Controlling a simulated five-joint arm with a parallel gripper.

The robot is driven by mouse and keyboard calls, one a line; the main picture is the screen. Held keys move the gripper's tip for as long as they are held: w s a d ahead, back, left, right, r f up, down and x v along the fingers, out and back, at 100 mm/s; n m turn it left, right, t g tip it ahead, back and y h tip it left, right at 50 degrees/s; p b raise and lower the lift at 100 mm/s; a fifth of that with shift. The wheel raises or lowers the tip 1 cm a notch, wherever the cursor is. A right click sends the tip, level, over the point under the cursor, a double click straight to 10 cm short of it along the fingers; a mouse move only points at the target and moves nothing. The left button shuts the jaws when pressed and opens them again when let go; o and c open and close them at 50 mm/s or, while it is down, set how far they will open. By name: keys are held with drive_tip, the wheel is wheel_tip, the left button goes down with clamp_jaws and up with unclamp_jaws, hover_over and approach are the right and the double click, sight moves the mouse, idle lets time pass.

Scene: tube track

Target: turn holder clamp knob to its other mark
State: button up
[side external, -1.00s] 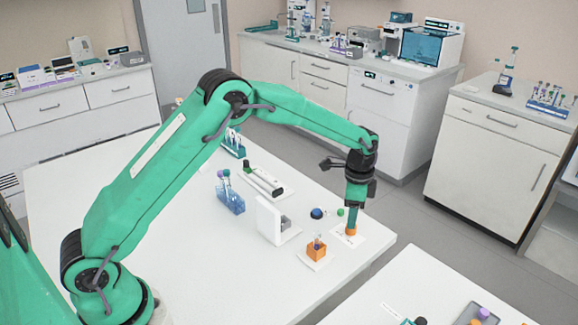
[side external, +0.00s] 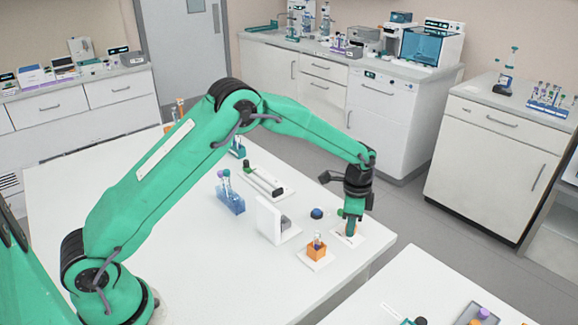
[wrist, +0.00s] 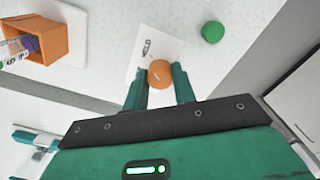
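The orange round knob (wrist: 160,73) sits on a white plate (wrist: 152,43) with small dark marks, in the wrist view. A thin pale line shows on the knob's top. My gripper (wrist: 160,80) points down at the plate, with one green finger on each side of the knob. Whether both fingers press on it cannot be told. In the side view my gripper (side external: 351,232) is low over the white plate (side external: 346,240), and its fingers hide the knob there. An orange holder (side external: 317,252) with a tube in it stands to the left, also in the wrist view (wrist: 48,42).
A green cap (wrist: 212,32) lies beside the plate. A dark blue round thing (side external: 316,213), a white upright stand (side external: 268,220) and a blue tube rack (side external: 230,201) stand left of my gripper. The table's edge lies close on the right.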

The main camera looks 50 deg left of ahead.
drive_tip(key=shift+n, duration=0.4)
drive_tip(key=n, duration=0.9)
drive_tip(key=shift+n, duration=0.3)
drive_tip(key=shift+r+n, duration=0.1)
drive_tip(key=shift+n, duration=1.6)
drive_tip(key=o, duration=1)
